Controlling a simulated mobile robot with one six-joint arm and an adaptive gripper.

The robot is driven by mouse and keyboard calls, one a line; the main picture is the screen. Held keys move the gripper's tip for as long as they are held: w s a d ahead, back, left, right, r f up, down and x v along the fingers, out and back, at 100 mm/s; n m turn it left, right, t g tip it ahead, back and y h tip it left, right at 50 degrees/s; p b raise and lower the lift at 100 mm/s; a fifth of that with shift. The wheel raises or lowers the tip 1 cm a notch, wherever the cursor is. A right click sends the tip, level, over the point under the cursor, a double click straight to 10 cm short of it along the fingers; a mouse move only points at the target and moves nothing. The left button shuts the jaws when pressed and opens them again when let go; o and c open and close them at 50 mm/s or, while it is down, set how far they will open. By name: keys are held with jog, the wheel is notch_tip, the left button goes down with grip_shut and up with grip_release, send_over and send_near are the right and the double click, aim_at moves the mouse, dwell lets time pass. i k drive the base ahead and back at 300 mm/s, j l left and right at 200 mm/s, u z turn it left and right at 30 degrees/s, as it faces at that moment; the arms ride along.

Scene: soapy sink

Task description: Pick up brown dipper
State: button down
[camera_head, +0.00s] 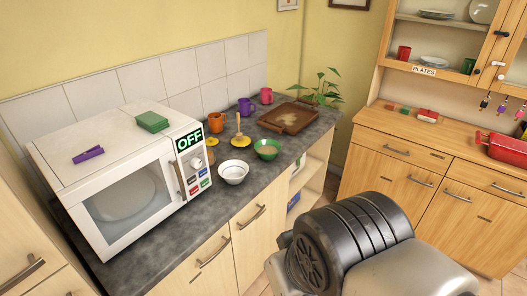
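A thin brownish upright stick (238,124), which looks like the brown dipper, stands on the grey counter behind the white bowl. Its lower end meets a small yellow round piece (241,141); I cannot tell whether this is a saucer or part of it. It stands between an orange mug (216,122) and a green bowl (267,149). My gripper is not in view; only a dark and grey part of my own arm shows at the bottom right, well apart from the dipper.
A white microwave (122,180) fills the counter's left, with a green sponge (153,122) and a purple clip (88,155) on top. A white bowl (233,173) sits in front. Purple mug (246,107), pink mug (266,96), wooden tray (309,128) and plant (322,90) stand behind.

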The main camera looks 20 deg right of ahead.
aim_at(239, 136)
jog(key=i+l+u, duration=0.1)
jog(key=i+l, duration=0.3)
jog(key=i+l+u, duration=0.15)
jog(key=i+l, duration=0.25)
jog(key=i+l+u, duration=0.1)
jog(key=i+l, duration=0.3)
jog(key=i+l+u, duration=0.15)
jog(key=i+l, duration=0.2)
jog(key=l, duration=0.2)
jog(key=i+l+u, duration=0.1)
jog(key=i+l, duration=0.25)
jog(key=l, duration=0.15)
